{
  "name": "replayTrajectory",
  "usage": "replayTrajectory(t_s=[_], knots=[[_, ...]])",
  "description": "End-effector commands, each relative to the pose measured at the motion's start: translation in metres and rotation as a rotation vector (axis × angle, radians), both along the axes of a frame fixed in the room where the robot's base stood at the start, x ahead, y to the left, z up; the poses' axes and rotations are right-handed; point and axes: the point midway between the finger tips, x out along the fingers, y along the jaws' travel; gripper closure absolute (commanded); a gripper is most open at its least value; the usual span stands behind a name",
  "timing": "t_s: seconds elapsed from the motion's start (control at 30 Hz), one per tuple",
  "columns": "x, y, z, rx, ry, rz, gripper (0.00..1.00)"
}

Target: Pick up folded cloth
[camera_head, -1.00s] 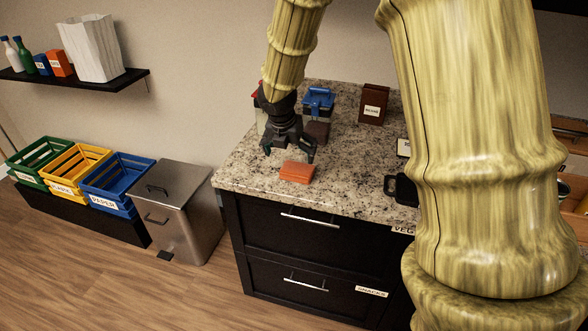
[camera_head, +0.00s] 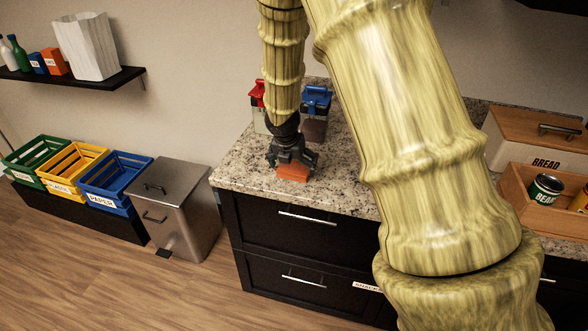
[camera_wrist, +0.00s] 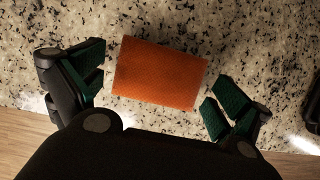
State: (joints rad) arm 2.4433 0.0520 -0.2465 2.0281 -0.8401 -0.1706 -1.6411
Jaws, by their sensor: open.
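The folded cloth is an orange rectangular block (camera_head: 292,173) lying flat on the speckled granite counter near its front edge. It also shows whole in the wrist view (camera_wrist: 160,73). My gripper (camera_head: 293,164) is over the cloth, pointing down. In the wrist view my gripper (camera_wrist: 157,95) is open, with one dark green finger pad to the left of the cloth and the other to its right. Bare counter shows between the cloth and each pad, so neither finger touches it. The exact height above the cloth is hard to tell.
Red-lidded (camera_head: 257,92) and blue-lidded (camera_head: 317,98) containers stand behind my gripper. A wooden crate with cans (camera_head: 515,197) and a bread box (camera_head: 530,150) are at right. A steel bin (camera_head: 178,205) stands left of the counter. The counter (camera_head: 240,165) left of the cloth is clear.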

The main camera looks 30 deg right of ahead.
Motion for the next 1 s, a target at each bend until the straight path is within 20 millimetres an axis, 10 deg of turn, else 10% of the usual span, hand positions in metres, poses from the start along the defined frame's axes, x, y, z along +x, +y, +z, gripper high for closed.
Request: replayTrajectory(t_s=[0.5, 0.7, 1.0], knots=[[0.004, -0.005, -0.016, 0.001, -0.001, 0.000, 0.00], [0.004, -0.005, -0.016, 0.000, 0.000, 0.000, 0.33], [0.004, -0.005, -0.016, 0.000, 0.000, 0.000, 0.35]])
